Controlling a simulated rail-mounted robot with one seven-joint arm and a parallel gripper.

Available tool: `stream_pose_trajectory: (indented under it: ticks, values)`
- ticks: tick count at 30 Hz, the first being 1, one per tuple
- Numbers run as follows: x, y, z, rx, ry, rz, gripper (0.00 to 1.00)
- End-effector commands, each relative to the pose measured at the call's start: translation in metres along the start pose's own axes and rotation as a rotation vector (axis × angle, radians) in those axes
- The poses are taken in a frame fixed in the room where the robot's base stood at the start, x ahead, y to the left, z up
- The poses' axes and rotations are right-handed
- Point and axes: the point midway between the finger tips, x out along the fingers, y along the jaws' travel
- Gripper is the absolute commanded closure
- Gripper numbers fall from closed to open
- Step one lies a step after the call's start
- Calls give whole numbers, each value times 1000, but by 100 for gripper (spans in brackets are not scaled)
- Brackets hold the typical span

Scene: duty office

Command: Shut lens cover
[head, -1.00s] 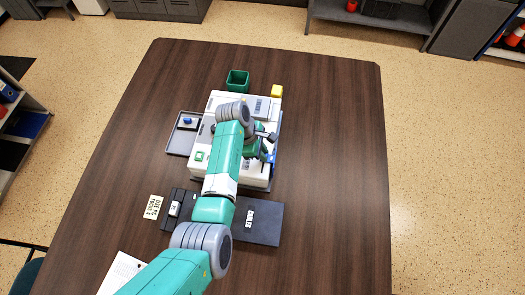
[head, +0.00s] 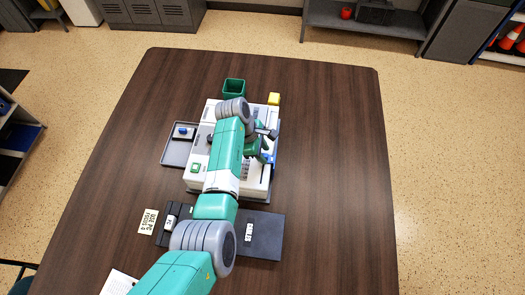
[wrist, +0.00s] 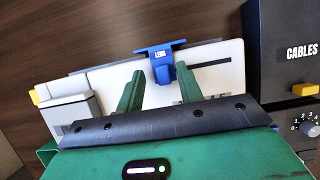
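The lens cover (wrist: 161,65) is a blue piece with a flat plate marked LENS and a knob, on the edge of a white panel (wrist: 225,75) in the wrist view. A dark slot runs in the panel to the right of it. In the head view a bit of blue (head: 267,158) shows at the right side of the white machine (head: 196,180). My gripper (wrist: 160,70) is open, with one green finger on each side of the blue knob. Gaps show between the fingers and the knob. My arm hides much of the machine in the head view.
A grey tray (head: 175,155) holding a small blue-topped item lies left of the machine. A green bin (head: 234,88) and a yellow block (head: 274,98) stand behind it. Dark boxes (head: 265,240) lie in front; one reads CABLES (wrist: 285,75). The table's right side is clear.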

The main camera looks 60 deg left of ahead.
Motion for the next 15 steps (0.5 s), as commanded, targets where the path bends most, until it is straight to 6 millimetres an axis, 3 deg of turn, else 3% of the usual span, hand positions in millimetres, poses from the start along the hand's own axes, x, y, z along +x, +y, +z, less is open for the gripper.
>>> stream_pose_trajectory:
  ticks: [9, 15]
  values:
    - [-56, 1, 1, 0, 0, 3, 64]
    - [-76, 0, 0, 0, 0, 0, 64]
